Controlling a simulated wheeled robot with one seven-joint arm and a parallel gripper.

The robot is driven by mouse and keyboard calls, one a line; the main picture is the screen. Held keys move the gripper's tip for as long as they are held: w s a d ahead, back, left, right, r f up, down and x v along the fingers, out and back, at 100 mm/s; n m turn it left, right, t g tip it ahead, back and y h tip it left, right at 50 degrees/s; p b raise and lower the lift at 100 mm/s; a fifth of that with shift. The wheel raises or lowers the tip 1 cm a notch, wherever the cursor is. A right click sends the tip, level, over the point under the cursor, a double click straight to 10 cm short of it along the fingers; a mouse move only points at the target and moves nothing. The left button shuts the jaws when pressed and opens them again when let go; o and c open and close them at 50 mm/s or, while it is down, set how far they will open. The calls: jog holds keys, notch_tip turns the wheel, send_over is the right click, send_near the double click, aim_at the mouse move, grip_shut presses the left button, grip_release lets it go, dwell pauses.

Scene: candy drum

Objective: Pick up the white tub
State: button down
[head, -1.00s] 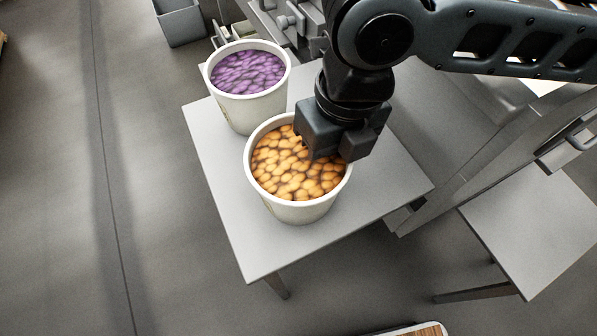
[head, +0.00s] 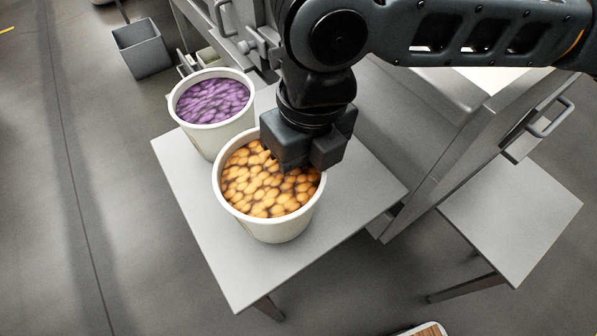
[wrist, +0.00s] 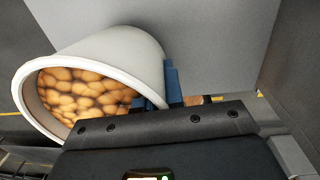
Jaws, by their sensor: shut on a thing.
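A white tub (head: 268,230) full of orange candy is at the front of the small grey table (head: 330,245). It also shows in the wrist view (wrist: 120,45), tilted in that picture. My gripper (head: 290,168) is at the tub's right back rim. In the wrist view my gripper (wrist: 158,95) has one blue finger outside the wall and one inside, shut on the rim. I cannot tell whether the tub's base touches the table. A second white tub (head: 222,137), with purple candy, stands behind and to the left.
A grey machine (head: 445,165) stands along the table's back right side. Another small grey table (head: 515,225) is at the right. A grey bin (head: 143,50) is on the floor at the back left. The floor to the left is open.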

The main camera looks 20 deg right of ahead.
jog(key=w+d+r, duration=0.8)
jog(key=r, duration=0.1)
jog(key=shift+d+r, duration=0.15)
jog(key=shift+d, duration=0.1)
dwell(0.3)
